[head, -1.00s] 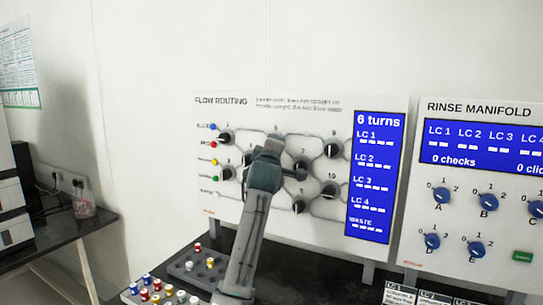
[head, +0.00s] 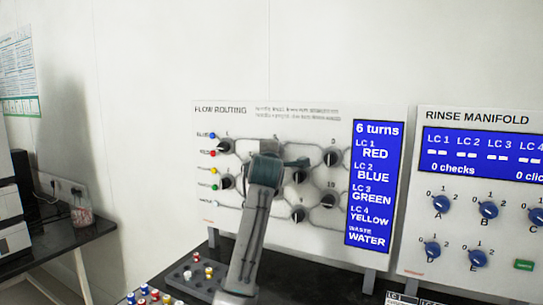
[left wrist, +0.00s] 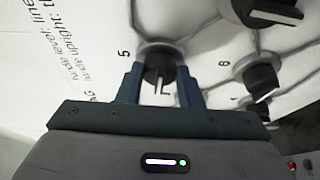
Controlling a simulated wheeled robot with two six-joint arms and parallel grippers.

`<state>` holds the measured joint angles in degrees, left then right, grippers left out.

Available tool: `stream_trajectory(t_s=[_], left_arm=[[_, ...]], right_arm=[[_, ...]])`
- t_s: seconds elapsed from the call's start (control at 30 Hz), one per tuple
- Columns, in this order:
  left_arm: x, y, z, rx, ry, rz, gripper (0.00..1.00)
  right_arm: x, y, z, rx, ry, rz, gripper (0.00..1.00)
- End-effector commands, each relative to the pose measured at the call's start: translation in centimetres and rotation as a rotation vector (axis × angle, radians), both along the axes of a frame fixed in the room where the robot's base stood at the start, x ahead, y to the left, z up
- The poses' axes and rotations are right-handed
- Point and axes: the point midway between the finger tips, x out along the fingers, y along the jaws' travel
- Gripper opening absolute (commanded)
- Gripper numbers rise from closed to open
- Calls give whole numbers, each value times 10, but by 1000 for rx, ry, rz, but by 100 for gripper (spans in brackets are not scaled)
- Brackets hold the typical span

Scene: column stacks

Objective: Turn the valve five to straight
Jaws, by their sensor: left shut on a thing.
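The valve five knob (left wrist: 160,66) is black and round with a white mark, beside the printed "5" in the left wrist view. My left gripper (left wrist: 159,78) has its blue fingers on both sides of this knob and is shut on it. The white mark points back toward my palm, along the printed text's reading direction. In the head view my left gripper (head: 268,158) is in front of the flow routing board (head: 225,228), and my arm hides valve five there. My right gripper is not in view.
The board's blue screen (head: 375,240) reads "6 turns" and lists RED, BLUE, GREEN, YELLOW and WATER. Other black knobs (head: 333,157) sit close around my gripper. A rinse manifold panel (head: 475,185) stands at right. A rack of coloured vials (head: 195,275) is below.

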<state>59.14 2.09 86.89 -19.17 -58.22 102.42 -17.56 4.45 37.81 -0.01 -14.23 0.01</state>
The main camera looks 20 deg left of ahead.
Motion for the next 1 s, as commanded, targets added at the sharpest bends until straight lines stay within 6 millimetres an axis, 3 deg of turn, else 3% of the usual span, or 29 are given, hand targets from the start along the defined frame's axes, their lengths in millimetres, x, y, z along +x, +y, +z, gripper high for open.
stream_trajectory(t_s=[0.17,0.2,0.3,0.67,0.77,1.0], left_arm=[[0,0,-1,-1,1,-1,10],[0,0,0,-1,1,-1,35],[0,0,0,-1,1,-1,54],[-4,-2,-1,1,-2,-1,55],[-14,-5,-2,0,-3,-1,55],[-59,-20,-3,-1,-3,-2,55]], right_arm=[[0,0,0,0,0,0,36],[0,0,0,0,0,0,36],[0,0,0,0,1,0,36],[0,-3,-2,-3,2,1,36],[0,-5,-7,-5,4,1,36],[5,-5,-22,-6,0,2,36]])
